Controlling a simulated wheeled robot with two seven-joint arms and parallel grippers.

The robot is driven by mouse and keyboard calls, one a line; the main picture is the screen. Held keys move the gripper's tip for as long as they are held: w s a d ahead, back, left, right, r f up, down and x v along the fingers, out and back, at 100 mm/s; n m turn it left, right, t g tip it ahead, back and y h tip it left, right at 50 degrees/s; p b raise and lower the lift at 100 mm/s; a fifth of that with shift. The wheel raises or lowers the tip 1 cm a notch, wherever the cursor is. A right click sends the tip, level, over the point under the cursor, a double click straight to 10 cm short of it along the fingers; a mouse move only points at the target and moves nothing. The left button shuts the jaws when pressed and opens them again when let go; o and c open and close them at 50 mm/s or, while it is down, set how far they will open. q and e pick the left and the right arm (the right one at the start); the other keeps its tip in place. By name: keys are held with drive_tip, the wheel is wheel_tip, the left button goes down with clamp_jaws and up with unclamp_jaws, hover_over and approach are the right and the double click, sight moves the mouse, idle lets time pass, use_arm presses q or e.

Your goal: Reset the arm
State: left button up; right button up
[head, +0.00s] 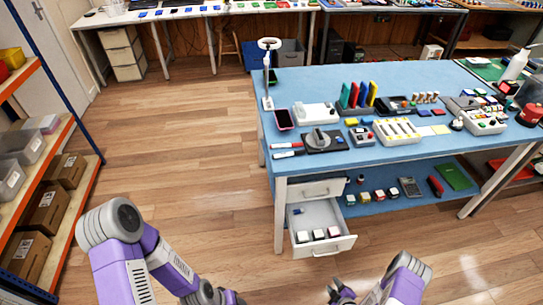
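My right gripper (340,290) shows as small dark parts at the bottom edge, below the open drawer. My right arm (408,278), purple and grey, comes in at the lower right. My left arm (130,255) reaches from the lower left toward the bottom middle. Its gripper end (232,298) is mostly cut off by the bottom edge. Both grippers are over the floor in front of the blue workbench (235,0), apart from it. I cannot make out whether either gripper is open or shut, and I see nothing held.
A shelf rack (60,220) with boxes stands at the left. The wooden floor (185,130) between them is clear.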

drive_tip(key=w+a+r+m+g, duration=0.2)
drive_tip(key=a+r+m+g, duration=0.1)
drive_tip(key=a+r+m, duration=0.25)
drive_tip(key=s+a+r+m+g+y+p, duration=0.1)
drive_tip(key=s+a+r+m+g+y, duration=0.2)
drive_tip(key=s+a+r+m+g, duration=0.4)
drive_tip(key=s+a+r+m, duration=0.1)
drive_tip(key=s+a+r, duration=0.3)
drive_tip(key=a+r, duration=0.2)
drive_tip(key=shift+r, duration=0.8)
